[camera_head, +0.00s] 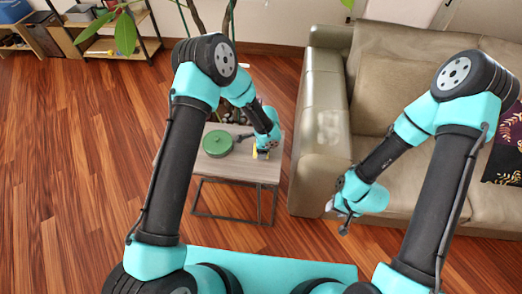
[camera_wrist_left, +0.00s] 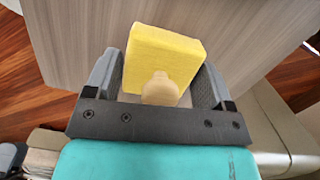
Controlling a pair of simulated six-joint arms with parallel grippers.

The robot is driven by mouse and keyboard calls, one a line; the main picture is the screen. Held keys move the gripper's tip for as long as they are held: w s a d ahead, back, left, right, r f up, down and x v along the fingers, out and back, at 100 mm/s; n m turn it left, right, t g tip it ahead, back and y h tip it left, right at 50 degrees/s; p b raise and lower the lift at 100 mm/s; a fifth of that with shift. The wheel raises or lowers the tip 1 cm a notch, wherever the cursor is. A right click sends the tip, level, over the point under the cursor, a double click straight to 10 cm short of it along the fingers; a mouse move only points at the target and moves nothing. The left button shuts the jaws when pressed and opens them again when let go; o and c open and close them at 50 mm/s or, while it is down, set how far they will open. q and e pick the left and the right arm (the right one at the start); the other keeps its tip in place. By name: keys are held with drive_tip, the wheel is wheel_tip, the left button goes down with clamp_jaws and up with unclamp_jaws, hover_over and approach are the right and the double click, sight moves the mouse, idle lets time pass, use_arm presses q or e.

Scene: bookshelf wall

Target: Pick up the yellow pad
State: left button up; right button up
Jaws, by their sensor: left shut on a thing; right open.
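The yellow pad (camera_wrist_left: 163,57) is a thick yellow block with a beige rounded knob on its near side. It sits between the two fingers of my left gripper (camera_wrist_left: 165,84), which is shut on it. In the head view only small bits of the yellow pad (camera_head: 262,154) show under my left gripper (camera_head: 264,148), over the right part of the small side table (camera_head: 235,171). I cannot tell whether the pad touches the tabletop. My right gripper (camera_head: 340,217) is open and empty, in front of the sofa, away from the table.
A green round lidded pot (camera_head: 217,143) stands on the table, left of my left gripper. The beige sofa (camera_head: 322,130) is close to the table's right side. A shelf (camera_head: 115,30) and plant leaves (camera_head: 125,35) are at the back left. Wooden floor (camera_head: 70,170) is clear at left.

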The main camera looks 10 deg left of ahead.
use_arm(q)
drive_tip(key=shift+r, duration=0.1)
drive_tip(key=shift+r, duration=1.75)
drive_tip(key=s, duration=0.5)
drive_tip(key=s+d+r, duration=0.1)
drive_tip(key=s, duration=0.4)
drive_tip(key=s+d, duration=0.1)
drive_tip(key=s, duration=0.5)
drive_tip(key=shift+r, duration=0.2)
drive_tip(key=o, duration=0.3)
drive_tip(key=shift+c, duration=1.2)
drive_tip(key=shift+w, duration=0.15)
